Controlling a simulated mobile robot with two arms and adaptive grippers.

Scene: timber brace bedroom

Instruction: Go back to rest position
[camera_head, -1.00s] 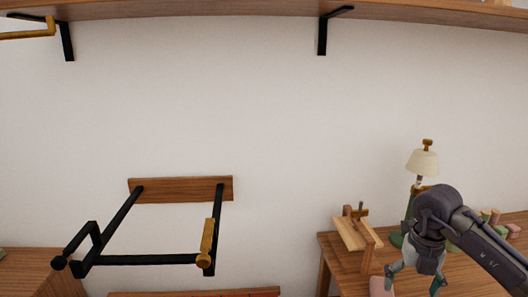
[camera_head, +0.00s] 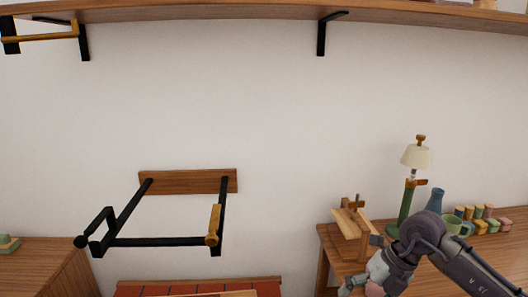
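My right arm comes in from the lower right, over the desk (camera_head: 336,236). Its gripper (camera_head: 366,290) points down at the bottom edge of the view, in front of the wooden stand (camera_head: 352,228). The fingers look apart, with a pink thing (camera_head: 373,289) showing between or behind them. I cannot tell if they touch it. The lower fingertips are partly cut off by the frame edge. My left arm and gripper are not in view.
A lamp (camera_head: 416,157), a blue vase (camera_head: 436,200), a green mug (camera_head: 454,225) and several small coloured pots (camera_head: 478,213) stand on the desk. A black wall frame (camera_head: 160,242) juts out at left. A shelf (camera_head: 240,13) runs along the top. The middle is clear.

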